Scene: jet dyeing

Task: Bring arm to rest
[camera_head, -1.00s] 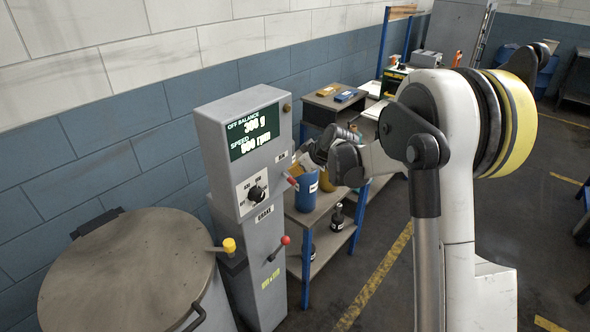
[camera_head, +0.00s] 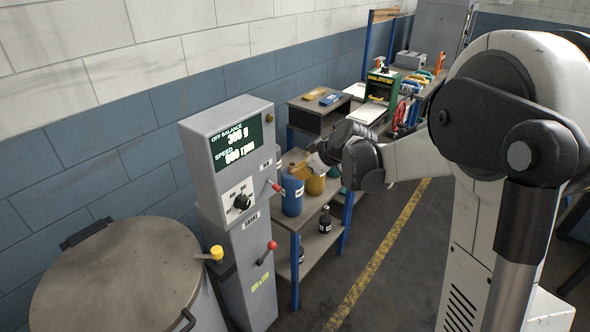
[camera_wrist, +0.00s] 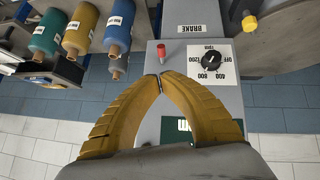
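My gripper (camera_wrist: 161,78) has its two yellow fingers curved together, with the tips meeting and nothing visible between them. In the head view my gripper (camera_head: 302,168) is small and partly hidden by my wrist, to the right of the grey control panel (camera_head: 230,165). The wrist view shows the panel upside down, with its black speed knob (camera_wrist: 210,60) and a red-tipped lever (camera_wrist: 161,50) beyond the fingertips. In the head view the knob (camera_head: 241,201) is below the display, which shows off-balance and speed lines.
A lidded round drum (camera_head: 120,275) stands left of the panel. A shelf (camera_head: 318,258) with a blue bottle (camera_head: 292,196) and a yellow bottle (camera_head: 315,184) is to its right. A bench with tools stands behind. Floor around the yellow line (camera_head: 375,262) is clear.

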